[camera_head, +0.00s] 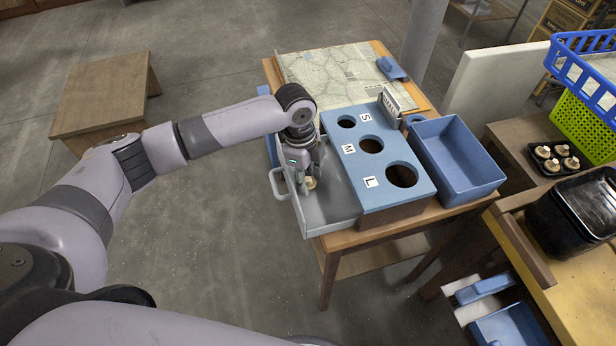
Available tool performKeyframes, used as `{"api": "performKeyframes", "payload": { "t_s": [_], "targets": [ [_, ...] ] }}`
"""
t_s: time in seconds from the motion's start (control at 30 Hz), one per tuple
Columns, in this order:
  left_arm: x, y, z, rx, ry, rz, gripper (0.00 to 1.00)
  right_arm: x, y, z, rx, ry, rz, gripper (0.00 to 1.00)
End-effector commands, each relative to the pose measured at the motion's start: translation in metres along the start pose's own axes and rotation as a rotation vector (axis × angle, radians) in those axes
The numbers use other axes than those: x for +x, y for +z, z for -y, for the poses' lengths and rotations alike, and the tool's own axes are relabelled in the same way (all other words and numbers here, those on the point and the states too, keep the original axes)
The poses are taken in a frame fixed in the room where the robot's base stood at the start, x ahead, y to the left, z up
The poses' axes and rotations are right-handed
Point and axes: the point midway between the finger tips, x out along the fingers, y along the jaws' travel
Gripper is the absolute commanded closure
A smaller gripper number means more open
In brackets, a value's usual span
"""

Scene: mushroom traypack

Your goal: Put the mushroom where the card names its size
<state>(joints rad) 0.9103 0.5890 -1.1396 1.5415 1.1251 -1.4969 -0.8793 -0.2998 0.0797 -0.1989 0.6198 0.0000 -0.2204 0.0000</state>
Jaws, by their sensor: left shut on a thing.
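My left gripper (306,182) points down and is shut on a small pale mushroom (312,184). It is over the grey tray (329,212), left of the blue sorting box. The sorting box (388,157) has three round holes in its top: the S hole (346,122), the M hole (371,146) and the L hole (402,176). A small card (389,101) stands behind the box; I cannot read its text. My right gripper is not in view.
An open blue bin (454,158) stands right of the box. A map (335,75) lies at the back of the wooden table. Farther right are a black tray of several mushrooms (555,157), black containers (575,212) and plastic baskets (588,95).

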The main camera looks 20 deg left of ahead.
Motion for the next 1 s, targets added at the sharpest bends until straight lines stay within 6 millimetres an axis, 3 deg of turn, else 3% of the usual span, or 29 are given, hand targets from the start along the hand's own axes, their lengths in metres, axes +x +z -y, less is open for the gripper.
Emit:
{"api": "performKeyframes", "payload": {
  "t_s": [0.2, 0.23, 0.57, 0.87, 1.0],
  "targets": [
    [0.0, 0.0, 0.0, 0.0, 0.0, 0.0, 0.78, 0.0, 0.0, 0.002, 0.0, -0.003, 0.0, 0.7],
    [0.0, 0.0, 0.0, 0.0, 0.0, 0.0, 0.64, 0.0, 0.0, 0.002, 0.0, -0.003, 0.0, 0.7],
    [0.0, 0.0, 0.0, 0.0, 0.0, 0.0, 0.42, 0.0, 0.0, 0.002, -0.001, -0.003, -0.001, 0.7],
    [-0.001, 0.0, 0.0, 0.0, 0.0, 0.0, 0.42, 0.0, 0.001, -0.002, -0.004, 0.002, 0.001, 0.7],
    [-0.013, -0.002, 0.001, 0.0, -0.003, 0.0, 0.42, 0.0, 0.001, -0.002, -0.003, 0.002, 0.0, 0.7]
  ]
}}
